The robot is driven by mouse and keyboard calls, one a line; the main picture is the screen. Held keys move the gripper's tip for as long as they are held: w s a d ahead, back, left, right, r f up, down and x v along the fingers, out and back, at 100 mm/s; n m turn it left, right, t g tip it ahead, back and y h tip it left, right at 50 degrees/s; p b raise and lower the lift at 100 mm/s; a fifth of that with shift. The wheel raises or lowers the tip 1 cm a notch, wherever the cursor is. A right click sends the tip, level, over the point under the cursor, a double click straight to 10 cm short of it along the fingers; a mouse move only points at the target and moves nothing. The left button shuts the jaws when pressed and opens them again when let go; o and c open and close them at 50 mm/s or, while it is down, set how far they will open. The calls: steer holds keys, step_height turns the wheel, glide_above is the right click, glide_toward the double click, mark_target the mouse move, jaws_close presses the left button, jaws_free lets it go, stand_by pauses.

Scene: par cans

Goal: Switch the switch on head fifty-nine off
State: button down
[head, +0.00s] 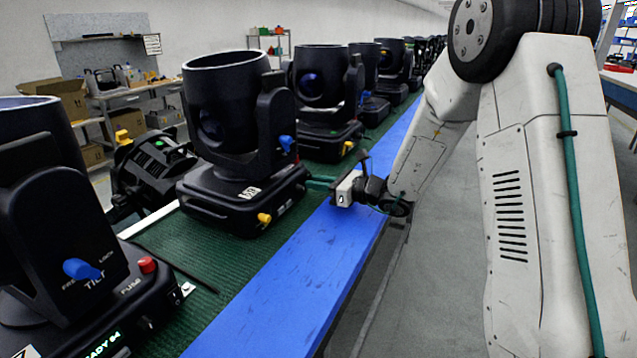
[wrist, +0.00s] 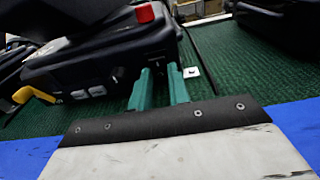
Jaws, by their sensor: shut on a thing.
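A black moving head light (head: 228,100) stands on the green mat in the middle of the head view. Its black base (head: 240,200) carries a small white label, too small to read surely. My gripper (head: 318,183) reaches the right end of this base from the right. In the wrist view its two green fingers (wrist: 160,72) stand a little apart at the base's end, below the red fuse cap (wrist: 145,13). They are closed on a small part there, taken as the switch; the fingers hide it. A small white plate (wrist: 191,72) shows just right of the fingertips.
More heads (head: 322,90) stand in a row behind, and a near one (head: 50,220) at the left front. A blue strip (head: 300,280) edges the mat (head: 190,255). A yellow lever (wrist: 35,95) juts from the base. The grey floor at right is free.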

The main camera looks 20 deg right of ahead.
steer(key=c, duration=1.3)
jaws_free()
steer(key=shift+d, duration=0.1)
steer(key=v, duration=0.7)
steer(key=shift+s+d, duration=0.25)
steer(key=shift+s, duration=0.05)
steer(key=shift+a+r, duration=0.1)
